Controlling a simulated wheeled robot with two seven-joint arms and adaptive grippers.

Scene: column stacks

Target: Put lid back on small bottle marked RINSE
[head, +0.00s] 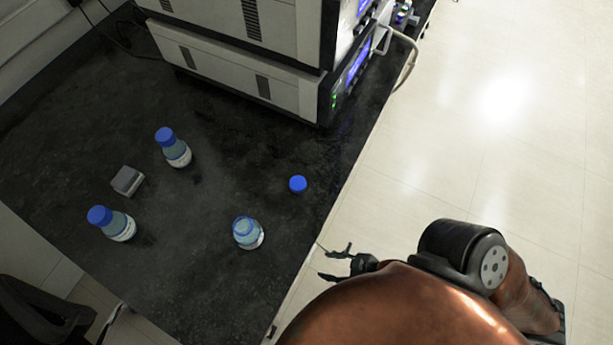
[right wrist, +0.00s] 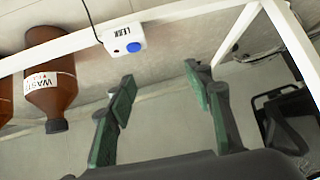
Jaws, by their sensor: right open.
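A blue lid (head: 298,184) lies alone on the dark bench near its right edge. An uncapped bottle (head: 247,233) with bluish contents stands upright to the lid's lower left. Two other bottles, one farther back (head: 173,148) and one at the left (head: 112,223), wear blue caps. Label text is too small to read, so I cannot confirm RINSE. My right gripper (head: 323,262) is open and empty, beyond the bench's right edge, apart from lid and bottle. Its green-padded fingers also show spread in the right wrist view (right wrist: 160,80). My left gripper is not in view.
White-and-black instruments (head: 240,72) stand stacked at the back. A small grey block (head: 127,181) lies between the capped bottles. The right wrist view shows a brown waste bottle (right wrist: 50,75), a white LEAK box (right wrist: 122,38) and white frame bars. Bench between bottle and lid is clear.

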